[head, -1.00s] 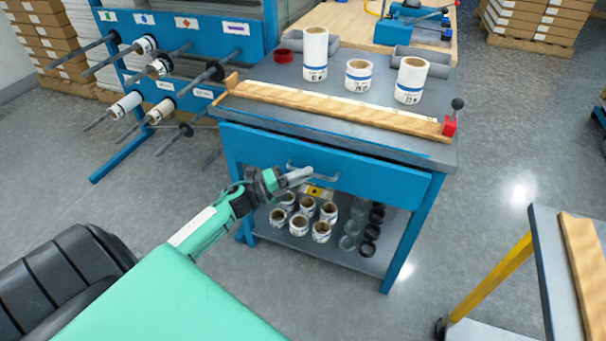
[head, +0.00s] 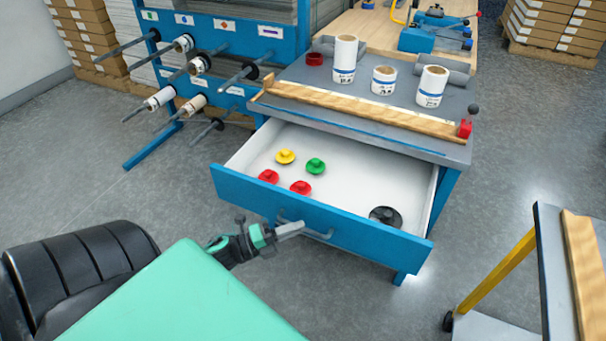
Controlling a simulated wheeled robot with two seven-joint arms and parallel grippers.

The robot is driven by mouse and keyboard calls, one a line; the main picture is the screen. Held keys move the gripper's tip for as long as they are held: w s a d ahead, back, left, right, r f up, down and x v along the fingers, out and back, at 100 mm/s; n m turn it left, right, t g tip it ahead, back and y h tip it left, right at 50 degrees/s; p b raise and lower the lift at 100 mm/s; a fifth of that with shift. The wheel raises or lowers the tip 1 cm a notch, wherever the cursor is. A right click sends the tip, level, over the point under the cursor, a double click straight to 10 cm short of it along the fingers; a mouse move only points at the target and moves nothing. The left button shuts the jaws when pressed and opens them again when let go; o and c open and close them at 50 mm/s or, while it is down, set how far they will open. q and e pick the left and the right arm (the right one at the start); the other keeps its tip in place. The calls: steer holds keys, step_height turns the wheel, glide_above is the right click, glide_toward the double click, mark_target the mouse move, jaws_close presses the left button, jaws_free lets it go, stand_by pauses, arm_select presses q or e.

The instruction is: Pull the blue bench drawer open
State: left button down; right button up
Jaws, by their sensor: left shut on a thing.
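The blue bench drawer (head: 370,238) stands pulled well out from the grey-topped bench (head: 330,103), and its white inside shows. Red, yellow and green knobbed discs lie in its left part, such as the green disc (head: 315,166), and a dark round piece (head: 385,216) lies at its right. A grey bar handle (head: 318,235) is on the drawer front. My left gripper (head: 292,229) is at the left part of this handle and shut on it. The grasp itself is small in the picture. My right gripper is not in view.
White rolls (head: 383,80) and a wooden straightedge (head: 365,108) are on the bench top. A rack with spindles (head: 215,60) stands at the left. A cart (head: 555,250) with a yellow leg is at the right. Grey floor is clear between.

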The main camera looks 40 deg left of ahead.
arm_select(q)
steer(key=shift+s+d, duration=0.15)
steer(key=shift+s, duration=0.5)
steer(key=shift+s+d, duration=0.15)
steer(key=shift+s, duration=0.5)
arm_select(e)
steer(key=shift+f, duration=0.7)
arm_select(q)
steer(key=c, duration=1.5)
jaws_free()
